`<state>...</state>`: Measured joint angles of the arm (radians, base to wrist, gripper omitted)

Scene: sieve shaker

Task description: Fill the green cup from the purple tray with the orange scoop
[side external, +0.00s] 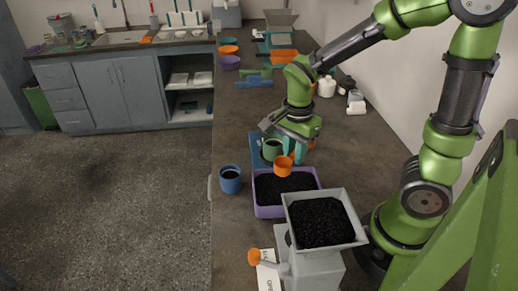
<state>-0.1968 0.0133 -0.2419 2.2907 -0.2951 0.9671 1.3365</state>
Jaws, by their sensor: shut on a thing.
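The purple tray (262,210) stands in the middle of the worktop and holds black granules. My gripper (294,154) points down just beyond the tray's far edge, its teal fingers shut on the orange scoop (284,167). The scoop's bowl is above the far part of the tray; its contents cannot be seen clearly. The green cup (271,153) stands upright just left of my fingers and behind the tray, with a dark inside. My gripper partly hides its surroundings, and I cannot tell how full it is.
A blue cup (231,184) with dark contents stands left of the tray. A blue board (256,150) lies by the green cup. A grey hopper (347,203) full of black granules stands in front, with an orange knob (254,257). Coloured bowls (229,62) are farther back.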

